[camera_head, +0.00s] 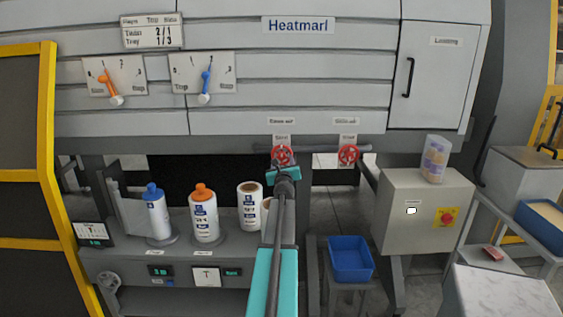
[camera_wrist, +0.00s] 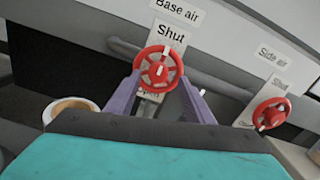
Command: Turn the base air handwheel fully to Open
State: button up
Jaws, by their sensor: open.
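The base air handwheel (camera_wrist: 160,68) is a red spoked wheel under a "Base air" label in the wrist view. A plate behind it reads "Shut" above and "Open", partly hidden, below. A white mark on the wheel's rim is at the top, near "Shut". In the head view the wheel (camera_head: 283,154) is the left one of two. My gripper (camera_wrist: 160,86) is open, with one purple finger on each side of the wheel's lower part. I cannot tell whether the fingers touch it. In the head view my gripper (camera_head: 284,171) is just below the wheel.
A second red wheel, side air (camera_wrist: 271,114), is close on the right, on the same pipe. White bottles (camera_head: 204,219) stand on a shelf at lower left. A grey box with a red button (camera_head: 447,217) and a blue bin (camera_head: 350,259) are at right.

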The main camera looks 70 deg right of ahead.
aim_at(282, 154)
jog(key=shift+x, duration=1.1)
jog(key=c, duration=1.1)
jog(key=shift+o, duration=0.2)
jog(key=shift+a+f, duration=0.1)
jog(key=shift+a, duration=0.2)
jog(key=shift+d+r, duration=0.25)
